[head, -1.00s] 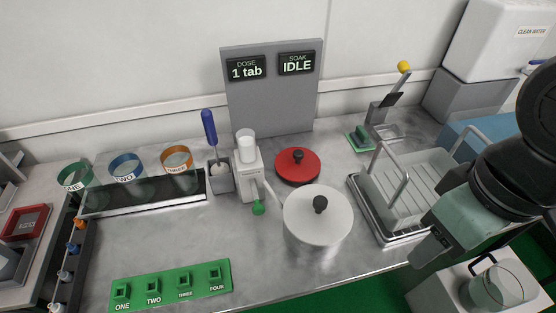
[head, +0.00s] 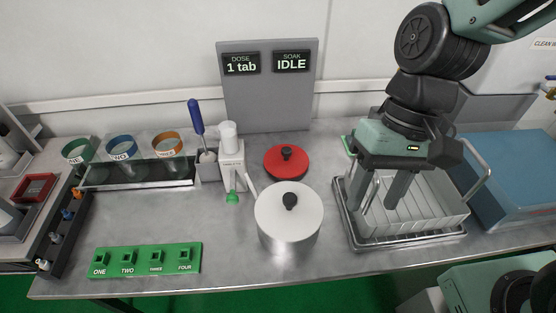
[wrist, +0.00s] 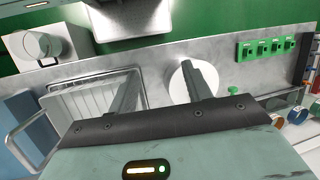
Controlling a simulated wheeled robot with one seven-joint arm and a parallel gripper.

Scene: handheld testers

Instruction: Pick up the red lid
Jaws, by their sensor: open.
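The red lid (head: 286,163) is a flat red disc with a black knob. In the head view it lies on the metal bench, behind the silver pot and in front of the grey display panel. I do not make it out in the wrist view. My gripper (head: 377,205) is open and empty, fingers pointing down, over the wire rack to the right of the red lid and apart from it. Its two fingers (wrist: 163,85) also show in the wrist view, with nothing between them.
The silver pot (head: 288,220) with a black-knobbed cover stands just in front of the red lid. A white dispenser (head: 231,160) stands to its left. The wire rack (head: 440,215) is at right, the green numbered block (head: 146,261) at front left.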

